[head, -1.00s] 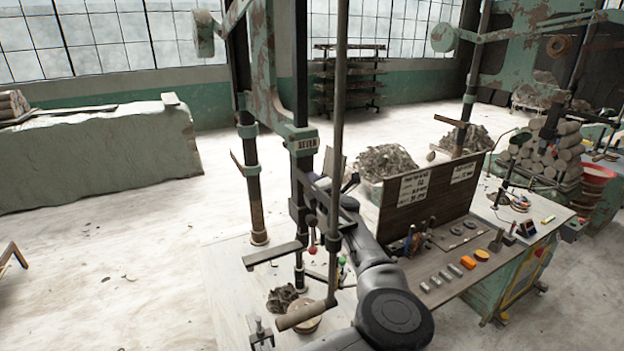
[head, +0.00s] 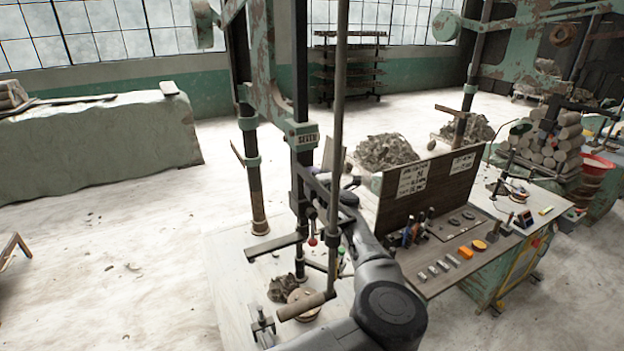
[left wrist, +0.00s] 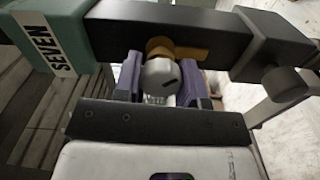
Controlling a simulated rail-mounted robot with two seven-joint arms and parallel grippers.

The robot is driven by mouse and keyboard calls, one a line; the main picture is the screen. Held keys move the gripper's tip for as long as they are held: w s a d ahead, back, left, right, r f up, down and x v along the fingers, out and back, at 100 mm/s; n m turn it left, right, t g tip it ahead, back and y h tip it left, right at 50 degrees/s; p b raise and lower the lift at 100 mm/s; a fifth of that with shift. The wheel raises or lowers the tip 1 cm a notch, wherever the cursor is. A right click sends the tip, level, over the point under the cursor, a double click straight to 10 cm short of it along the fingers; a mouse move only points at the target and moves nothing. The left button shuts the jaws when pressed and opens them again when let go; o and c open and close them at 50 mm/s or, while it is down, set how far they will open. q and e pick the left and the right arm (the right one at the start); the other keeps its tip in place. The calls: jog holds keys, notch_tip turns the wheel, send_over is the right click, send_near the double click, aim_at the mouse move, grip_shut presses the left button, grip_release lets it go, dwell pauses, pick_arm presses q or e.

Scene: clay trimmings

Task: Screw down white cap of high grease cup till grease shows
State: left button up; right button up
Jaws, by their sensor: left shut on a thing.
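In the left wrist view a rounded whitish cap (left wrist: 160,78) with a dark slot mark sits between the two purple-grey fingers of my left gripper (left wrist: 161,84). The fingers are shut on its sides. An orange-brown brass-coloured part (left wrist: 176,50) shows just beyond the cap, against a dark bar (left wrist: 225,38). No grease can be made out. In the head view my left arm reaches up to the dark post below the green collar marked SEVEN (head: 302,138). The cap is too small or hidden there. My right gripper is in neither current view.
A lever bar (head: 273,247) juts left from the post. A board with papers (head: 428,190) stands on the bench at right, behind several small tools. Floor at left is open.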

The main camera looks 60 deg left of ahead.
pick_arm(q)
jog(key=o, duration=0.8)
jog(key=shift+o, duration=0.6)
pick_arm(e)
jog(key=shift+d, duration=0.1)
pick_arm(q)
jog(key=shift+d, duration=0.1)
